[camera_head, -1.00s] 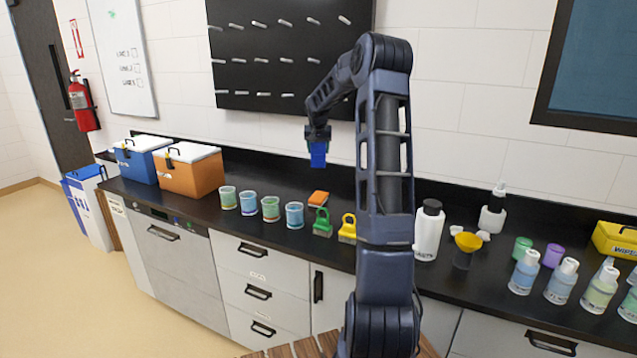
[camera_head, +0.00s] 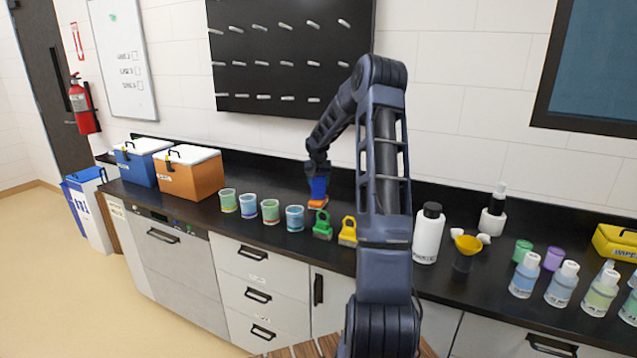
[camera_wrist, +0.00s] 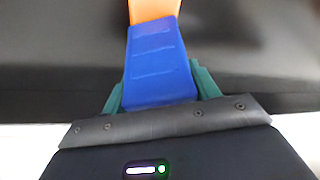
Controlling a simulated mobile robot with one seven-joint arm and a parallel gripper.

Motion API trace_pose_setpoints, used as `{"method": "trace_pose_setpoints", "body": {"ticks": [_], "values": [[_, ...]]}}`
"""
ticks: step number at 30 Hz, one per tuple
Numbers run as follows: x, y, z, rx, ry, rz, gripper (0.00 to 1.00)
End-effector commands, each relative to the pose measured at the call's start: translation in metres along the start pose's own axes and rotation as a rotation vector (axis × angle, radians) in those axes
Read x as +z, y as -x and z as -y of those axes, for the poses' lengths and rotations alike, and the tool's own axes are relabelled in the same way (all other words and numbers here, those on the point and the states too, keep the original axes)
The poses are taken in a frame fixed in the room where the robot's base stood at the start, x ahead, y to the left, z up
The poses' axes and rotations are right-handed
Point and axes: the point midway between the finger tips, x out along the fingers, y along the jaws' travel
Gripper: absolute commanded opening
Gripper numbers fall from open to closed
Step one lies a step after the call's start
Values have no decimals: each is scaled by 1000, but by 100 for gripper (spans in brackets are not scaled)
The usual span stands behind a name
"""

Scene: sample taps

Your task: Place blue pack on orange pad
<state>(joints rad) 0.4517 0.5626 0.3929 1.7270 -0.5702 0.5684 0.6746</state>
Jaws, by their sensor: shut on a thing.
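My gripper (camera_head: 318,178) is shut on the blue pack (camera_head: 318,188) and points down over the counter. The blue pack is just above or touching the orange pad (camera_head: 317,202); I cannot tell which. In the wrist view the blue pack (camera_wrist: 157,65) sits between the green fingers of my gripper (camera_wrist: 156,90). The orange pad (camera_wrist: 153,10) shows beyond the pack's far end, at the top edge. Most of the pad is hidden by the pack in the head view.
The black counter (camera_head: 270,185) carries several cups to the left of the pad. A green item (camera_head: 322,225) and a yellow item (camera_head: 348,231) stand close in front. A white bottle (camera_head: 428,233) stands right of my arm. An orange cooler (camera_head: 190,178) is at the left.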

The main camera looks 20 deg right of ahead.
Motion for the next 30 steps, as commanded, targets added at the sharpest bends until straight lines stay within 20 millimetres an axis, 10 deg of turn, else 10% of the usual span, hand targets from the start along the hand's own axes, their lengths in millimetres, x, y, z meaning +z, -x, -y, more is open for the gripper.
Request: {"method": "trace_pose_setpoints", "body": {"ticks": [12, 13, 16, 30], "values": [[2, -5, 0, -1, 0, -1, 32], [2, -4, 0, 0, 0, -1, 66], [2, -4, 0, 0, 0, -1, 82], [0, 11, 0, 0, -1, -3, 82]]}}
